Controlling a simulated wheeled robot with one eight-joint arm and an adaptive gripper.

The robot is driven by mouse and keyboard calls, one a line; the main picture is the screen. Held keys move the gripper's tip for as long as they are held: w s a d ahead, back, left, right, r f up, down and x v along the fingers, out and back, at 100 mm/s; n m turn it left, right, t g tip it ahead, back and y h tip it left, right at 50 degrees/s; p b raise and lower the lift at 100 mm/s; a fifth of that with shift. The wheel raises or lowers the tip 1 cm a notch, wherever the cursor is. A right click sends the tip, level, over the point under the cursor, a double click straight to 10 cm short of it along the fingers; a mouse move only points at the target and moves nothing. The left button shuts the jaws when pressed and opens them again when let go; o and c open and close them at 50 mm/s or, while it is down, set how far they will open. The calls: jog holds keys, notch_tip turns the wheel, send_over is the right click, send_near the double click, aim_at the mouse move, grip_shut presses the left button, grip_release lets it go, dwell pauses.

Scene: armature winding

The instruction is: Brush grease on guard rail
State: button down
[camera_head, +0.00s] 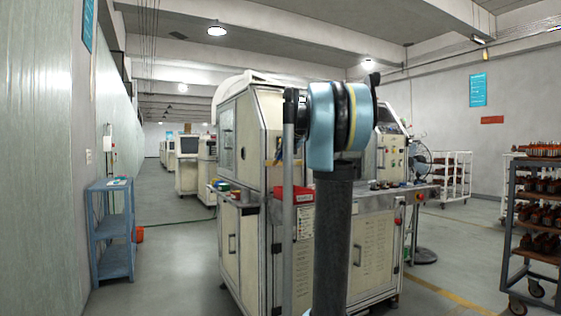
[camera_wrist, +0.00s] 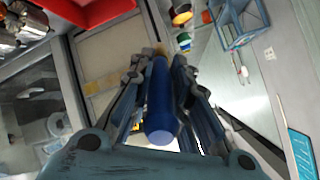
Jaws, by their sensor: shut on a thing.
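My gripper (camera_wrist: 160,62) is shut on a brush with a thick blue handle (camera_wrist: 160,105), in the wrist view. The handle lies between the two fingers, its butt end toward the camera. A small tan tip (camera_wrist: 159,47), likely the bristles, shows beyond the fingertips. In the head view my arm stands in front of the machine and mostly hides the gripper and brush. I cannot clearly make out the guard rail in either view, nor any grease on the bristles. Small coloured pots (camera_head: 223,187) stand at the bench's left end; some show in the wrist view (camera_wrist: 181,15).
A cream machine cabinet (camera_head: 241,150) with a metal worktop stands ahead. A red tray (camera_head: 294,195) sits on the worktop; it also shows in the wrist view (camera_wrist: 108,10). A blue shelf (camera_head: 112,240) stands left, a loaded rack (camera_head: 508,220) right.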

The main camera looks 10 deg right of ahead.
jog(key=w+d, duration=0.1)
jog(key=w, duration=0.7)
dwell(0.5)
jog(key=shift+w+a, duration=0.2)
jog(key=shift+w, duration=0.55)
dwell(0.6)
jog(key=shift+d, duration=0.1)
jog(key=w+d, duration=0.2)
jog(key=d, duration=0.5)
jog(key=w+d, duration=0.2)
jog(key=d, duration=0.5)
jog(key=shift+w+d, duration=0.2)
jog(key=shift+w, duration=0.15)
dwell(1.2)
jog(key=shift+a, duration=0.1)
